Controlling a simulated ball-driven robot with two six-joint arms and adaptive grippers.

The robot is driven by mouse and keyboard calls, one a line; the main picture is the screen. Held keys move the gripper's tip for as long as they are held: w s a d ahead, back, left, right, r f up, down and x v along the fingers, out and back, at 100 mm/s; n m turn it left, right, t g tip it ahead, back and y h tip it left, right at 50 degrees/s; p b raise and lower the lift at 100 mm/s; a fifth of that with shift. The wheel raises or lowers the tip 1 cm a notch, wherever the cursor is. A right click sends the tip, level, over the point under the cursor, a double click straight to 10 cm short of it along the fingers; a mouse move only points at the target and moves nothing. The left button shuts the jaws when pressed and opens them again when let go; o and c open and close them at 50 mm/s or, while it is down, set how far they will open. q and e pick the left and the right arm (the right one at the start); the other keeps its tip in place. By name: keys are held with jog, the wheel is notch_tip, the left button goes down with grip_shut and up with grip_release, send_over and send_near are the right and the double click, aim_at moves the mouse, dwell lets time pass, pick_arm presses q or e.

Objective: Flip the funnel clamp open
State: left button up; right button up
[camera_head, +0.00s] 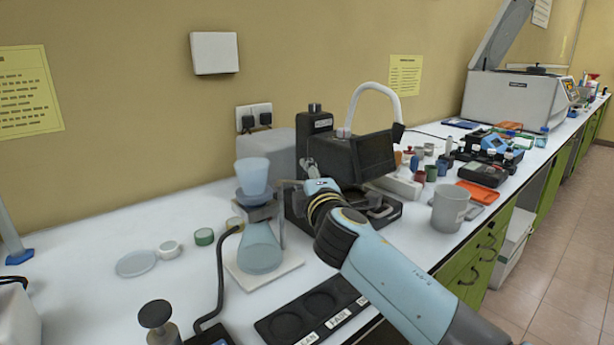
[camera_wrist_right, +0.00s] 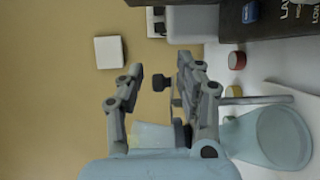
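The pale blue funnel cup (camera_head: 253,174) stands upright above a conical glass flask (camera_head: 261,248). The clamp region (camera_head: 259,203) lies between them; its fine parts are unclear in the head view. My right gripper (camera_head: 296,177) is just right of the funnel. In the right wrist view my gripper (camera_wrist_right: 160,72) shows two separated fingers, open, with a small dark knob (camera_wrist_right: 161,83) seen between them; I cannot tell whether it touches either finger. The funnel (camera_wrist_right: 153,135) and flask (camera_wrist_right: 270,137) show beyond and beside the fingers, partly hidden. My left gripper is not in view.
A black instrument (camera_head: 350,157) stands behind my right arm. A grey beaker (camera_head: 450,208) is right of the arm. A black labelled tray (camera_head: 312,307) lies in front. Small lidded containers (camera_head: 204,237) sit left of the flask. The left bench is mostly clear.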

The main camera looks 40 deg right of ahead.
jog(key=shift+w+r, duration=0.1)
jog(key=shift+w, duration=0.05)
grip_shut()
